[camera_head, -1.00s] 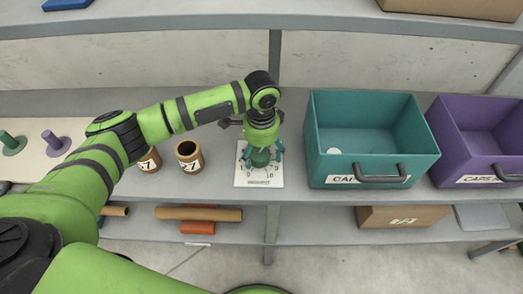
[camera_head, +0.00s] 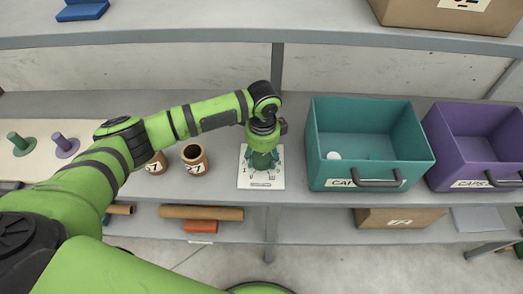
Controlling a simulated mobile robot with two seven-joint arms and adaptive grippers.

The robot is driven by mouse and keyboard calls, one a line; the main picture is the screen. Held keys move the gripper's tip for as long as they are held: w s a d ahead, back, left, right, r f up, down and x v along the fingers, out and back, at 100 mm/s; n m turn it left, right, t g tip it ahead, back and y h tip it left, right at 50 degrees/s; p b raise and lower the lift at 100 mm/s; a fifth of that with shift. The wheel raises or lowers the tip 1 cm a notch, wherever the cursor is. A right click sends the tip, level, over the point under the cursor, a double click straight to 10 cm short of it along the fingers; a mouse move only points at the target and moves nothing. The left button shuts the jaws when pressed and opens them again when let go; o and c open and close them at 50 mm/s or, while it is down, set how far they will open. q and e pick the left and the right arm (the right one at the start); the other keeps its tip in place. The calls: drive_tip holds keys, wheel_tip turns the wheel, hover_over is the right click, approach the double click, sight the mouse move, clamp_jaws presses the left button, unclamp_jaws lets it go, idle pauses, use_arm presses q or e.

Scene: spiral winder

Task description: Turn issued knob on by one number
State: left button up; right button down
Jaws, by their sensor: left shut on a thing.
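The issued knob (camera_head: 262,162) is dark green and stands on a white dial plate (camera_head: 274,182) with numbers around it, on the grey shelf. My left gripper (camera_head: 263,160) reaches down from above and is shut on the knob, its fingers at the knob's sides. The gripper and wrist cover much of the knob and part of the dial, so the pointer and the number it is at cannot be read. My right gripper is not in view.
A teal bin (camera_head: 318,170) with a white cap inside stands right of the dial, and a purple bin (camera_head: 440,165) beyond it. Two brown tubes (camera_head: 194,160) stand to the left. A board with green and purple pegs (camera_head: 38,160) lies farther left.

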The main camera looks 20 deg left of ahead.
use_arm(q)
drive_tip(key=m, duration=0.1)
drive_tip(key=m+p, duration=0.2)
drive_tip(key=shift+d+r+m, duration=0.25)
drive_tip(key=shift+d+m, duration=0.15)
drive_tip(key=m+p, duration=0.1)
drive_tip(key=m, duration=0.1)
drive_tip(key=shift+f+m, duration=0.1)
drive_tip(key=shift+m, duration=0.3)
drive_tip(key=shift+s+f+m+p, duration=0.15)
drive_tip(key=shift+m+p, duration=0.15)
drive_tip(key=shift+m, duration=0.5)
drive_tip(key=o, duration=1.1)
drive_tip(key=shift+d, duration=0.1)
